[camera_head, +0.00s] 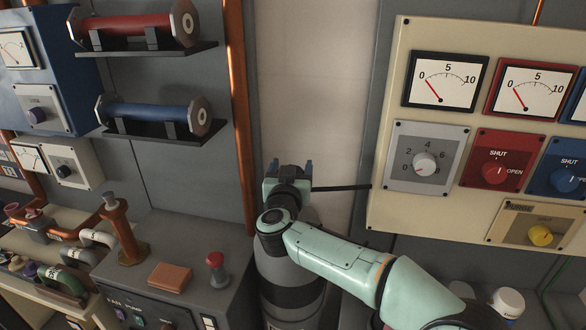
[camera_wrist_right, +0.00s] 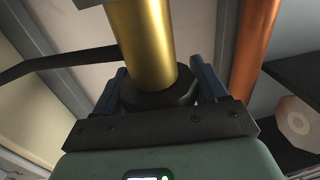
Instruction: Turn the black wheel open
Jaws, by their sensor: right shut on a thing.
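My right gripper (camera_head: 288,168) is in the middle of the head view, in front of the pale wall section. In the right wrist view its two blue fingers (camera_wrist_right: 160,88) stand on either side of a black wheel (camera_wrist_right: 158,98), and it is shut on it. The wheel is a dark, faceted disc at the end of a gold-coloured cylinder (camera_wrist_right: 142,45). In the head view the gripper hides the wheel. My left gripper is in neither view.
A thin black rod (camera_head: 340,188) runs from beside the gripper to the cream panel (camera_head: 386,150) with dials and knobs. A copper pipe (camera_head: 239,100) rises left of it. A grey cylinder (camera_head: 290,282) stands below. Shelves (camera_head: 165,132) and a console (camera_head: 190,240) are left.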

